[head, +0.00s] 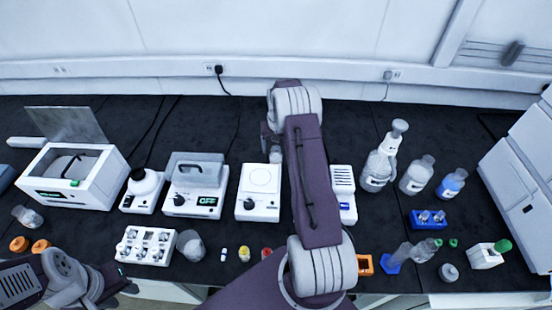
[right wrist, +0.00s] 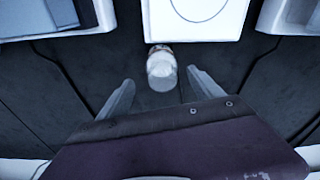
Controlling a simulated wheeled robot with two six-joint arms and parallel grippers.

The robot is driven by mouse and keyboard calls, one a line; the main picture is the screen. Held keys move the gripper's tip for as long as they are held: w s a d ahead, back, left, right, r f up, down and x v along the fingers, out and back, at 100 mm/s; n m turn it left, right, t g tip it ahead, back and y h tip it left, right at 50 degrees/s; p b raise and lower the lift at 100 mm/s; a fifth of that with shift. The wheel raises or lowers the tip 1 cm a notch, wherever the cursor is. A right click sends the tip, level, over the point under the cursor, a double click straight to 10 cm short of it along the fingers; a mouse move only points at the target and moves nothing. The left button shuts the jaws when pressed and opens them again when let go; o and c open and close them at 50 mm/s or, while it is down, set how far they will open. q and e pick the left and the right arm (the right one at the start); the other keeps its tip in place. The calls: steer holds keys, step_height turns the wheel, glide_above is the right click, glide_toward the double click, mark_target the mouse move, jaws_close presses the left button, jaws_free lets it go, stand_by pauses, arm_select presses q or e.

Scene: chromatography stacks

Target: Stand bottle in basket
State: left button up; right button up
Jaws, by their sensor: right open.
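A small pale bottle (right wrist: 162,68) stands on the dark bench in the right wrist view, just in front of a white device. My right gripper (right wrist: 160,80) is open, with one finger to each side of the bottle's near end; I cannot tell whether either finger touches it. In the head view my right arm reaches over the bench and mostly hides its gripper. My left gripper (head: 112,287) is low at the left, far from this bottle, and its jaws are not clear. I cannot make out a basket.
A white hotplate (head: 259,191) and a device marked OFF (head: 194,194) stand left of my right arm. Larger bottles (head: 381,166), (head: 416,176), (head: 451,184) stand at right. A white vial rack (head: 146,246) and small vials line the front. The bench's back strip is mostly clear.

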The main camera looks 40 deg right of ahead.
steer(key=f, duration=0.4)
steer(key=shift+w+a+f+p, duration=0.1)
steer(key=shift+w+a+p, duration=0.1)
steer(key=shift+p, duration=0.1)
steer(key=shift+w+f, duration=0.1)
steer(key=shift+f, duration=0.2)
steer(key=shift+r, duration=0.1)
jaws_close()
step_height(320, 180, up, 10)
steer(key=shift+d+b, duration=0.1)
steer(key=shift+b, duration=0.2)
